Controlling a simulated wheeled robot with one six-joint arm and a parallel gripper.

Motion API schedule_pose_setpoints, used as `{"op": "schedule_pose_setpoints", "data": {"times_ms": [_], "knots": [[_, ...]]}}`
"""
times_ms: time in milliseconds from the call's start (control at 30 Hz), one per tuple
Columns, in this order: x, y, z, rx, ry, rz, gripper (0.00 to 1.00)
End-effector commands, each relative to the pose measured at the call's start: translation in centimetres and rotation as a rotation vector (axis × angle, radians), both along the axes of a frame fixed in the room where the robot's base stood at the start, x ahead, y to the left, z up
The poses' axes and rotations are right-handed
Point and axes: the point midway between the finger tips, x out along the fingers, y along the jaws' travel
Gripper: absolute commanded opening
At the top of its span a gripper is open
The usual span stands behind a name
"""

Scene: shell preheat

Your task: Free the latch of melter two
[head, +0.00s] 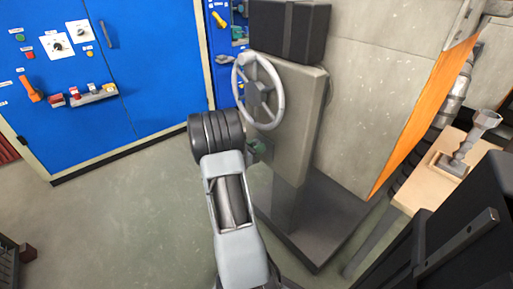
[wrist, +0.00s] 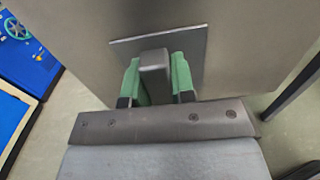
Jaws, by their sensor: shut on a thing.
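The latch (wrist: 153,66) is a dark grey block on a metal plate (wrist: 196,43), fixed to the grey housing of the machine, seen in the wrist view. My gripper (wrist: 158,77) has green fingers on both sides of the latch and is shut on it. In the head view the gripper (head: 260,149) shows only as a bit of green beside the machine's grey housing (head: 300,125), below the handwheel. My arm hides most of it and the latch there. I cannot read a label naming this machine.
A grey handwheel (head: 277,92) juts out just above my arm. A blue cabinet (head: 150,75) with knobs and an orange lever (head: 32,88) stands at left. A wooden stand (head: 418,189) with a metal part is at right.

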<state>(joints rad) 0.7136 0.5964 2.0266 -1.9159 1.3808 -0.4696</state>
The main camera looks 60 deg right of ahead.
Motion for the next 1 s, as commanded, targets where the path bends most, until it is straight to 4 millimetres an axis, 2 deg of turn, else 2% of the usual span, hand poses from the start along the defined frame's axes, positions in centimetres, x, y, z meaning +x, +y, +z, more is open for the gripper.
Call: {"op": "schedule_pose_setpoints", "data": {"times_ms": [133, 167, 400, 633, 767, 1000], "knots": [[0.0, 0.0, 0.0, 0.001, -0.003, 0.000, 0.00], [0.0, 0.0, 0.0, 0.001, -0.003, 0.000, 0.26], [0.0, 0.0, 0.0, 0.001, 0.000, 0.000, 0.49], [0.0, 0.1, 0.0, 0.001, 0.000, 0.000, 0.49], [0.3, 0.9, 0.1, 0.001, 0.001, 0.001, 0.49], [1.9, 5.1, 0.2, 0.001, 0.001, 0.006, 0.49]]}}
